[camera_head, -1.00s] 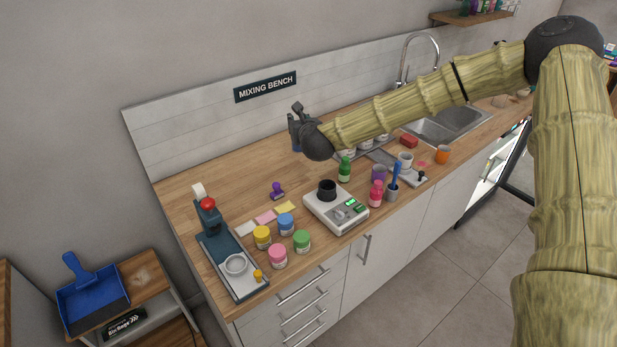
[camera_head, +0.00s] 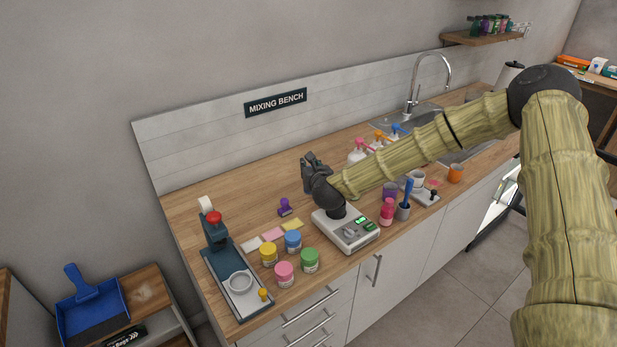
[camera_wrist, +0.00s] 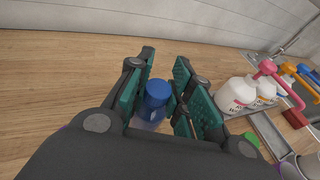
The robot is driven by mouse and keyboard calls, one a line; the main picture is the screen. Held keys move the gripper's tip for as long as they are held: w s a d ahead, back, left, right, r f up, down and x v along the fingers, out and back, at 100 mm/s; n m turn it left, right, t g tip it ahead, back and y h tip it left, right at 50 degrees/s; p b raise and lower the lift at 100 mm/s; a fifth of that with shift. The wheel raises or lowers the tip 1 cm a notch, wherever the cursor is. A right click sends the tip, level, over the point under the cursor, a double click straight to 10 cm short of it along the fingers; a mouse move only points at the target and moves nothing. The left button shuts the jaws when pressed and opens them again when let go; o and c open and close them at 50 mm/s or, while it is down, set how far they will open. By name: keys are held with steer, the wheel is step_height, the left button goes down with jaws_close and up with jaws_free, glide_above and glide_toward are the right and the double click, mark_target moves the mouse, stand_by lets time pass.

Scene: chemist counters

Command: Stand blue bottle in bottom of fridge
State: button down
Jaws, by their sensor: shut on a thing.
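The blue bottle (camera_wrist: 154,100) shows in the wrist view between the two teal pads of my gripper (camera_wrist: 160,98). It has a blue cap and a paler lower part, partly hidden by the gripper body. My gripper is shut on it. In the head view my gripper (camera_head: 314,172) is over the mixing bench, behind the white scale, and the bottle is mostly hidden by it there. Whether the bottle touches the worktop cannot be told. A dark-framed, lit unit (camera_head: 497,205) at the right edge of the bench may be the fridge; its inside is barely visible.
Coloured jars (camera_head: 285,273) stand front left. Worktop behind the gripper (camera_head: 250,190) is clear.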

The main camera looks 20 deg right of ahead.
steer(key=shift+f+p, duration=0.9)
steer(key=shift+f, duration=1.3)
steer(key=shift+f, duration=0.15)
steer(key=c, duration=1.3)
jaws_free()
